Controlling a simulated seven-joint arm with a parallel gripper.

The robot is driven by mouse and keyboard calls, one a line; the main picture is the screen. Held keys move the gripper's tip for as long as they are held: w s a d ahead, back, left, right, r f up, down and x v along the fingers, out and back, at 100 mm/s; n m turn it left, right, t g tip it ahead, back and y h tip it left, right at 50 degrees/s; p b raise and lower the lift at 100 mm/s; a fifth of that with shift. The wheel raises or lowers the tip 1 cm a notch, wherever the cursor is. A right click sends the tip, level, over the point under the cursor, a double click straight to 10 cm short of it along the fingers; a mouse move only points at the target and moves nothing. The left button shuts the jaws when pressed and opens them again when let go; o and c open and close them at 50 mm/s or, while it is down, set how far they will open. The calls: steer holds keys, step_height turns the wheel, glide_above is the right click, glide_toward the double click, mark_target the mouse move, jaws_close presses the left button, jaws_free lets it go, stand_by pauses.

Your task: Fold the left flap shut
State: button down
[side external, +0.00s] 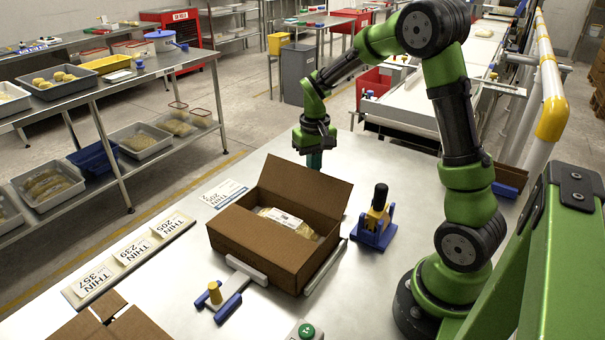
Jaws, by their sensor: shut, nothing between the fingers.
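An open brown carton (252,254) stands on the steel table, with a clear bag of yellowish product (290,220) bearing a white label inside. A large flap (306,187) stands raised along the carton's far side. I cannot tell from this view whether this is the left flap. My gripper (314,160) is shut and empty, pointing down just behind the raised flap. Its fingertips are partly hidden, and I cannot tell whether they touch the flap.
A blue clamp with a black handle (377,222) stands right of the carton. A blue and grey clamp (232,292) is in front. A strip of "THIN" cards (128,259) and a printed card (222,193) lie left. A green button (306,331) is at the front edge.

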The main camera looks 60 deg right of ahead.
mark_target(306, 173)
steer(key=shift+a+r, duration=0.15)
steer(key=shift+a, duration=1.6)
steer(key=shift+a+r, duration=0.3)
steer(key=shift+a, duration=0.55)
steer(key=shift+a+r, duration=0.3)
steer(key=shift+a, duration=0.55)
steer(key=shift+a+f, duration=0.25)
steer(key=shift+a, duration=0.7)
steer(key=shift+a+f, duration=0.2)
steer(key=shift+a, duration=0.7)
